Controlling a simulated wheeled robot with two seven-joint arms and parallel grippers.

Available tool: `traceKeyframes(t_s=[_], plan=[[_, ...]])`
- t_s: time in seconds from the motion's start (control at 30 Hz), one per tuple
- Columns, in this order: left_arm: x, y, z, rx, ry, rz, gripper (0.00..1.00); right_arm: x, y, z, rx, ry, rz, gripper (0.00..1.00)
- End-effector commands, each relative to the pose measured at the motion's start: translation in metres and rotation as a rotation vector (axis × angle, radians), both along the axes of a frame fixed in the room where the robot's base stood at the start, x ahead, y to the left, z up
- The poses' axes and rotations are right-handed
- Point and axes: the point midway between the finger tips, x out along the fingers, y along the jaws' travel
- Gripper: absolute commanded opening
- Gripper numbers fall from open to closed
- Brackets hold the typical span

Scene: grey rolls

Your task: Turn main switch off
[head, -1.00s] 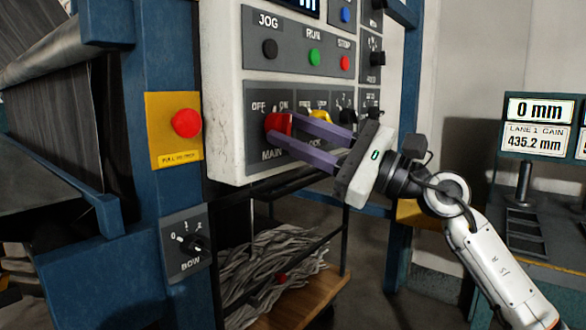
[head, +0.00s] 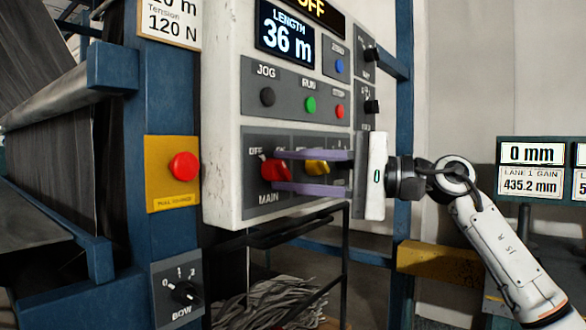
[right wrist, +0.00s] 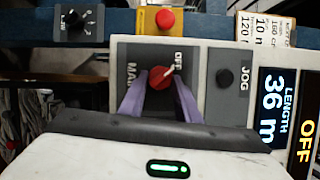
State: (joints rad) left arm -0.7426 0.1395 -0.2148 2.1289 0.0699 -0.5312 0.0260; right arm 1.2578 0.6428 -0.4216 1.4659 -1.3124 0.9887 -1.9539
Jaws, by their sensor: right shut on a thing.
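The main switch is a red knob (head: 273,169) on a grey plate marked OFF, ON and MAIN, low on the white control panel. It also shows in the right wrist view (right wrist: 158,79), its white pointer line toward the OFF label. My right gripper (head: 277,172) is shut on the knob, one purple finger above and one below it in the head view. In the right wrist view the fingers (right wrist: 160,85) flank the knob, and the ON label is hidden. My left gripper is not in view.
A yellow knob (head: 317,168) sits just right of the main switch, partly behind the fingers. A red button (head: 183,166) on a yellow plate is at left, above the BOW dial (head: 186,292). JOG, RUN and STOP buttons (head: 309,104) sit above. A display reads OFF (head: 312,8).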

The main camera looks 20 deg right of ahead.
Motion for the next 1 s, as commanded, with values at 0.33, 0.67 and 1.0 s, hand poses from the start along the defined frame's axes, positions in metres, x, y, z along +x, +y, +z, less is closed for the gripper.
traceKeyframes(t_s=[0.33,0.67,1.0], plan=[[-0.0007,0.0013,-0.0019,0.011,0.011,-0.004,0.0,0.0006,-0.0005,0.0013,-0.085,-0.065,-0.002,0.07],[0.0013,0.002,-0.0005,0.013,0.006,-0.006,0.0,0.0006,-0.0005,0.0012,-0.095,-0.075,-0.002,0.07],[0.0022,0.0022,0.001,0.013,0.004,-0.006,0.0,0.0004,-0.0003,0.0014,-0.094,-0.074,-0.002,0.48]])
